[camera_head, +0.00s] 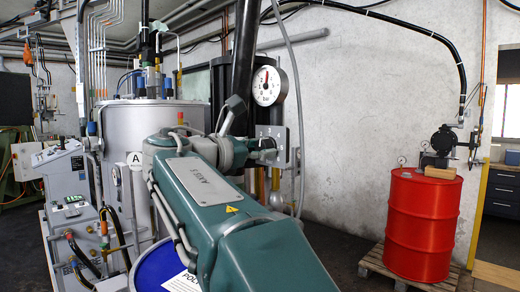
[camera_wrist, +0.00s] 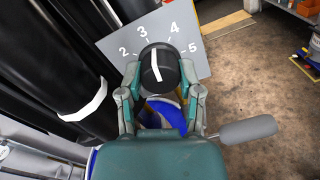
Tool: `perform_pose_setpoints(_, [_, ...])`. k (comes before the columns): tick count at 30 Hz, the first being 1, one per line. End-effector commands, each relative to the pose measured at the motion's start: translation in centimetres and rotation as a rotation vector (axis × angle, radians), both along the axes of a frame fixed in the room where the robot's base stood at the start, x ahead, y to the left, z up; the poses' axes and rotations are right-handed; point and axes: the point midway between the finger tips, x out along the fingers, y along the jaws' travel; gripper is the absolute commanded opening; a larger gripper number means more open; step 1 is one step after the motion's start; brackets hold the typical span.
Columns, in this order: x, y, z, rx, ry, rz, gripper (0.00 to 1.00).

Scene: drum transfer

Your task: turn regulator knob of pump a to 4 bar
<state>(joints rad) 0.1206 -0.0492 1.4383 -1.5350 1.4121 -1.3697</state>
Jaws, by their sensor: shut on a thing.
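The black regulator knob (camera_wrist: 166,70) with a white pointer line sits on a grey plate (camera_wrist: 112,46) marked 2, 3, 4, 5 in the wrist view. The pointer stands between 3 and 4, seemingly nearer 3. My gripper (camera_wrist: 159,68) is shut on the knob, one finger on each side. In the head view my gripper (camera_head: 266,151) reaches the plate (camera_head: 291,142), and the knob is mostly hidden there. Above it is a round white pressure gauge (camera_head: 268,86) marked bar.
A grey tank (camera_head: 127,122) labelled A stands left of my arm. A blue drum (camera_head: 156,266) is partly hidden below my arm. A red drum (camera_head: 422,225) stands on a wooden pallet (camera_head: 376,262) at the right. The floor between pump and pallet looks clear.

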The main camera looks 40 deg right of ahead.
Motion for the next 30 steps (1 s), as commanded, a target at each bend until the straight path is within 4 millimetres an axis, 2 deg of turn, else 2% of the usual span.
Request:
perform_pose_setpoints(18, [0.06, 0.00, 0.09, 0.036, -0.481, 0.003, 0.00])
perform_pose_setpoints(30, [0.04, 0.00, 0.08, 0.047, -0.614, 0.002, 0.00])
